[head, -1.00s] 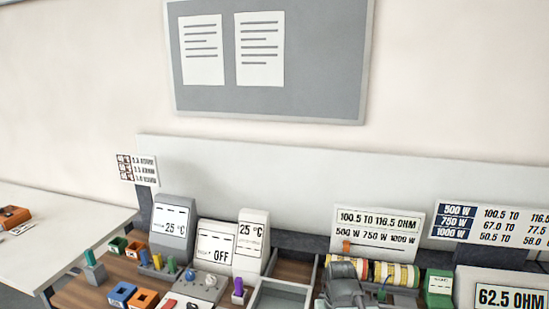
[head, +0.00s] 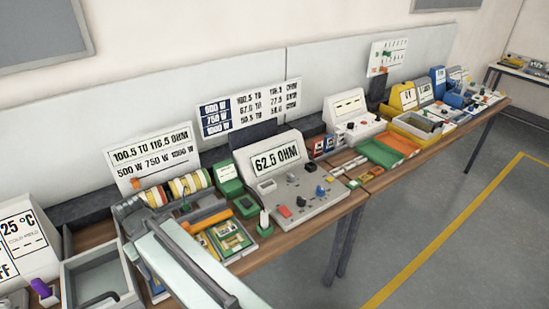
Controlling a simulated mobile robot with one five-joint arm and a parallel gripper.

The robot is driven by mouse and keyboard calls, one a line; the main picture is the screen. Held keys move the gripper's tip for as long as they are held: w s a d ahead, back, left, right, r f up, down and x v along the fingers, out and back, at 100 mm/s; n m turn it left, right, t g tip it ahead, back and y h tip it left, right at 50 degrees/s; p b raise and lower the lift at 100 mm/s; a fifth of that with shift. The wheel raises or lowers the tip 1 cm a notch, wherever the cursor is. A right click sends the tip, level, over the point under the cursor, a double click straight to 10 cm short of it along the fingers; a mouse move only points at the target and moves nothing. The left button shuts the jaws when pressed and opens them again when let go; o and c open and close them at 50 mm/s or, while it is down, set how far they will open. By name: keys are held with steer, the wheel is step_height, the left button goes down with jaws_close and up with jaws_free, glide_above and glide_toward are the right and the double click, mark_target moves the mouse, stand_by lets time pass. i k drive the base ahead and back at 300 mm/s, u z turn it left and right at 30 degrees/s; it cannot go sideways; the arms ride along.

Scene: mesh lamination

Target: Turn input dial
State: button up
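A grey console with a "62.5 OHM" display (head: 276,158) stands on the bench in the middle of the head view. Its sloped panel carries a blue knob (head: 320,191), a dark knob (head: 311,167), a red control (head: 284,212) and small light controls. A smaller white console (head: 352,118) behind it to the right also has small knobs. No readable label shows which of these is the input dial.
A grey tray (head: 92,275), coloured rolls (head: 190,184) and green-framed parts (head: 232,238) lie left of the console. Green and orange trays (head: 382,153) lie right. The floor (head: 430,220) in front is clear.

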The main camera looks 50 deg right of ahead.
mark_target(320, 191)
steer(key=k, duration=0.5)
steer(key=u, duration=1.95)
steer(key=k, duration=0.85)
steer(key=z, duration=1.8)
steer(key=i, duration=0.8)
steer(key=z, duration=0.1)
